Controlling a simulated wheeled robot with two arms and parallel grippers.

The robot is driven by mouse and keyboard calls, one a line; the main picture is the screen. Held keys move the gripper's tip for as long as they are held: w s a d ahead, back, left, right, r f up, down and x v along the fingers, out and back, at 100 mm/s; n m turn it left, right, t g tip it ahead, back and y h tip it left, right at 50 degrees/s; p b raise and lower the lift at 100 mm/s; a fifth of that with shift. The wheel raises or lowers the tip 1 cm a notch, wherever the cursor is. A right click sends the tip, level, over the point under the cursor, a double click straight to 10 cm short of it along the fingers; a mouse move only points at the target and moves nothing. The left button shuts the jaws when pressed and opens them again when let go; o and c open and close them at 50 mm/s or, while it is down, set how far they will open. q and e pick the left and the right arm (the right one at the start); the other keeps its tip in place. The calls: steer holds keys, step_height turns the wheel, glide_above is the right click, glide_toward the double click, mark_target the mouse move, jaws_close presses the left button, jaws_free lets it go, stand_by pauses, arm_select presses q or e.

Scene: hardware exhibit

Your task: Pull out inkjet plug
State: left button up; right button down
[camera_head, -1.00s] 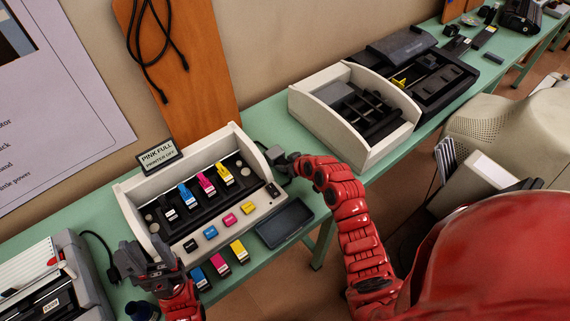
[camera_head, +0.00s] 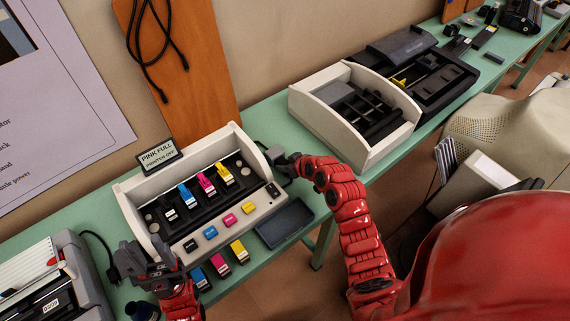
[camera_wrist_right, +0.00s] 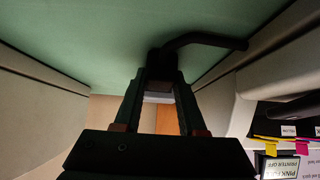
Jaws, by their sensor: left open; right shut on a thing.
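The inkjet printer (camera_head: 243,207) is an open white case holding black, blue, magenta and yellow cartridges. My right gripper (camera_head: 277,158) is at the printer's right side, low over the table. In the right wrist view, its fingers (camera_wrist_right: 160,92) are shut on the dark inkjet plug (camera_wrist_right: 160,68), whose black cable (camera_wrist_right: 208,39) bends away to the right. I cannot tell whether the plug is still seated. In the head view the plug is hard to tell apart from the gripper. My left gripper (camera_head: 150,262) is open and empty in front of the printer's left end.
A sign (camera_head: 159,157) reading "PINK FULL PRINTER OFF" stands behind the printer. A dark tray (camera_head: 284,223) and loose blue, magenta and yellow cartridges (camera_head: 220,265) lie in front. A second white open printer (camera_head: 354,115) stands to the right, a grey machine (camera_head: 55,285) to the left.

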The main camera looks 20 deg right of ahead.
steer(key=s, duration=0.1)
steer(key=s+d, duration=0.1)
steer(key=s, duration=0.1)
steer(key=shift+f+b, duration=0.1)
steer(key=shift+b, duration=0.25)
steer(key=shift+w, duration=0.1)
steer(key=c, duration=0.8)
jaws_free()
steer(key=shift+c, duration=0.2)
steer(key=o, duration=0.4)
steer(key=shift+s+d, duration=0.1)
steer(key=shift+s, duration=0.1)
steer(key=shift+c, duration=0.2)
steer(key=shift+w, duration=0.1)
steer(key=shift+r, duration=0.3)
steer(key=p+v, duration=1)
steer(key=v, duration=0.7)
